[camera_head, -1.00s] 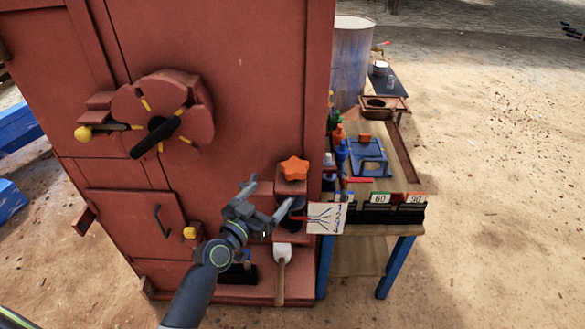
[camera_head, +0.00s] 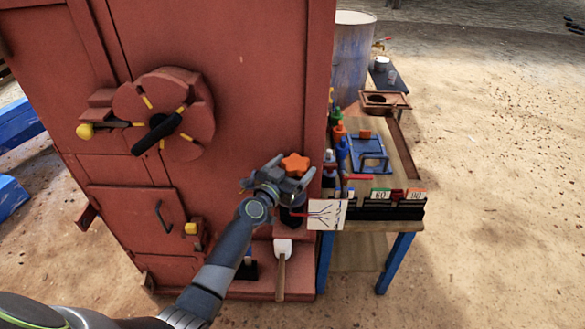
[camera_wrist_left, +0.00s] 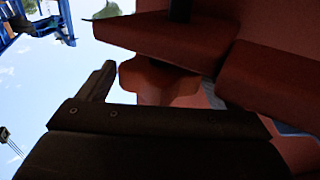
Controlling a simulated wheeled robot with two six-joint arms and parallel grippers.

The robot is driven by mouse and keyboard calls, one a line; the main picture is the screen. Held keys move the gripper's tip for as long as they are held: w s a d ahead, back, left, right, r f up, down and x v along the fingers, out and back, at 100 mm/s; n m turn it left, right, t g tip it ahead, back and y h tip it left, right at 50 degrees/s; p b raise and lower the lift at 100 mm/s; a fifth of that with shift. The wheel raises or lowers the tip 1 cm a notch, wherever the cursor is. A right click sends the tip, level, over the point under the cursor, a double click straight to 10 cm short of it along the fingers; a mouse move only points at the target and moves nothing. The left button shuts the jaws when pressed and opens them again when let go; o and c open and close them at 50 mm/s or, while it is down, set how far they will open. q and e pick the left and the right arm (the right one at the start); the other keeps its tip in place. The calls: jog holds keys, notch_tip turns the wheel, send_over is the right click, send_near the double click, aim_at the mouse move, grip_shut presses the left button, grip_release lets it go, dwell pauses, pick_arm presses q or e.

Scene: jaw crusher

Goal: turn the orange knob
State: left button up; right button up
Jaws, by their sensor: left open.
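The orange knob (camera_head: 295,164) is star-shaped and sits on the right part of the red crusher's front. My left gripper (camera_head: 288,175) is open just in front of and below the knob, covering its lower edge. In the left wrist view the knob (camera_wrist_left: 158,84) shows in shade beyond the gripper body, with one finger (camera_wrist_left: 98,82) to its left. The other finger is dark and hard to make out there. I cannot tell whether a finger touches the knob. My right gripper is not in view.
The red crusher (camera_head: 250,80) has a large round wheel (camera_head: 165,115) at upper left. A white card (camera_head: 326,214) stands right of my gripper. A table (camera_head: 400,160) with bottles and a blue frame (camera_head: 369,150) is at right. Sandy ground beyond is open.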

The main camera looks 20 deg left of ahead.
pick_arm(q)
jog(key=shift+c, duration=0.5)
